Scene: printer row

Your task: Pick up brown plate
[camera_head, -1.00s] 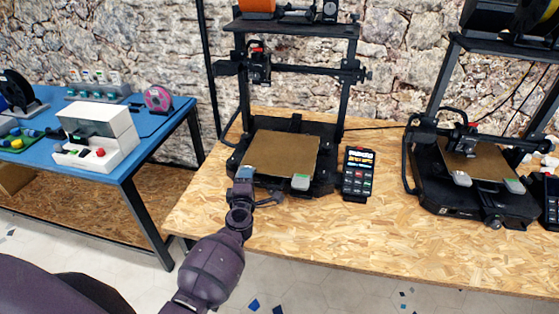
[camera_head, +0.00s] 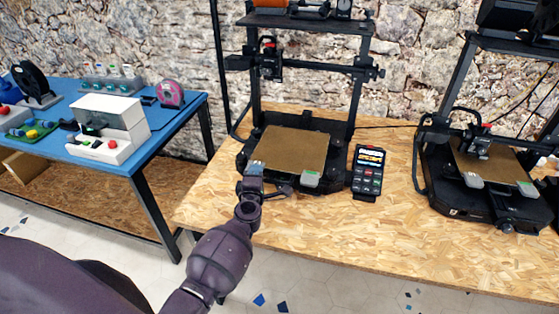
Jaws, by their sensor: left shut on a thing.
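The brown plate (camera_head: 291,151) lies on the bed of the nearer black 3D printer (camera_head: 253,93), in the middle of the view. My left gripper (camera_head: 254,170) is at the plate's front left corner, shut on its edge. My own wrist hides most of the fingers. The plate looks flat on the bed; I cannot tell any lift. My right gripper is not in view.
A black control panel (camera_head: 367,170) stands right of the printer. A second printer with a brown plate (camera_head: 488,163) is farther right. A blue table (camera_head: 160,132) with a white box stands at left. The wooden table's front (camera_head: 400,238) is clear.

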